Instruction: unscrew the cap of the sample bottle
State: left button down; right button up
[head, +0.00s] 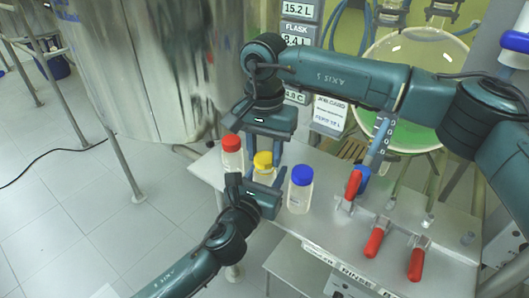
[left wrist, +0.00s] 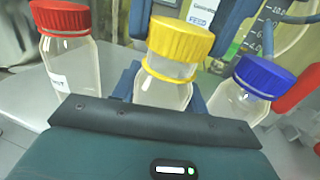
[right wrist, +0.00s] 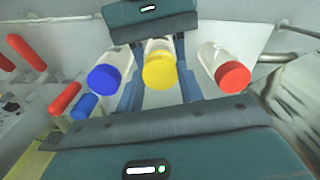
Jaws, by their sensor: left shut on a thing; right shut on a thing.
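The sample bottle with the yellow cap (head: 263,159) stands on the bench between two other bottles. My left gripper (head: 256,182) is shut around the clear body of the sample bottle (left wrist: 163,92) from the front. My right gripper (head: 262,156) reaches down from above and is shut on the yellow cap, which shows between its fingers in the right wrist view (right wrist: 159,72). In the left wrist view the cap (left wrist: 181,38) sits a little above the yellow neck ring (left wrist: 164,73), with clear neck showing between. Whether the threads still engage cannot be told.
A red-capped bottle (head: 232,153) stands close on the left, a blue-capped bottle (head: 300,190) close on the right. Red-handled valves (head: 374,242) stand farther right on the bench. A large steel vessel (head: 150,65) is behind left; a glass reactor (head: 412,75) is behind right.

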aim_at(265, 157)
jog(key=shift+r, duration=0.75)
jog(key=shift+r, duration=2)
pick_arm(q)
jog(key=c, duration=0.7)
grip_release()
